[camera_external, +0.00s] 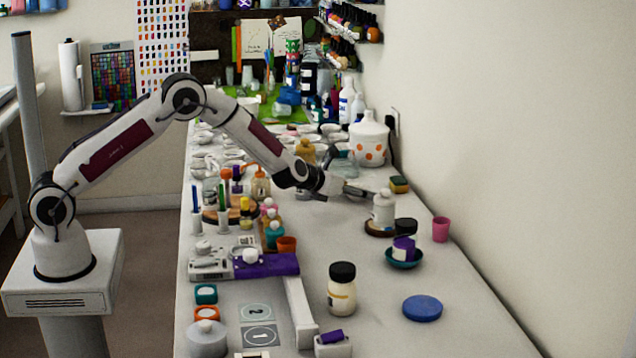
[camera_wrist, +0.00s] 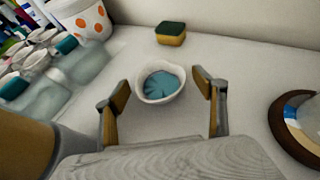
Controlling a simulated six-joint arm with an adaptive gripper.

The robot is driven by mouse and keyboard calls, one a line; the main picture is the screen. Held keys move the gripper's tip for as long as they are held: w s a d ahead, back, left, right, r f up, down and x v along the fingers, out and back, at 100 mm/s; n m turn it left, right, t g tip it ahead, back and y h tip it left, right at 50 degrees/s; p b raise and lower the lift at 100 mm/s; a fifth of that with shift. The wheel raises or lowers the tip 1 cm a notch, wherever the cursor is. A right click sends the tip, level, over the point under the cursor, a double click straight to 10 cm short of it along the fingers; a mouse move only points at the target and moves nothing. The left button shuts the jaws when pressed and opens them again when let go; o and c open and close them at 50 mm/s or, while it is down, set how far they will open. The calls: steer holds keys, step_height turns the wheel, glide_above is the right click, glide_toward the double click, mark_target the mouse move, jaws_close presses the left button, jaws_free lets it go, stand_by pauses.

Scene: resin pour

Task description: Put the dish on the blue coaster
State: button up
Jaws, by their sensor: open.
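A small white dish (camera_wrist: 160,83) with a teal inside lies on the white table in the wrist view, between and just beyond my fingertips. I cannot make it out in the external view, where my gripper (camera_external: 350,192) is over that area. My gripper, also in the wrist view (camera_wrist: 162,92), is open, with one finger on either side of the dish and nothing held. The blue coaster (camera_external: 422,308) lies flat and empty at the front right of the table in the external view, well nearer the camera than my gripper. It is not in the wrist view.
A sponge (camera_wrist: 171,34) lies beyond the dish. A round brown base (camera_wrist: 292,133) is at the right. Clear jars (camera_wrist: 45,95) and a dotted pot (camera_wrist: 82,15) stand left. A teal bowl (camera_external: 404,262) and dark-capped jar (camera_external: 342,289) stand near the blue coaster.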

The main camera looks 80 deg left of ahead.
stand_by(0.4)
steer(key=c, duration=1.3)
steer(key=shift+r, duration=5)
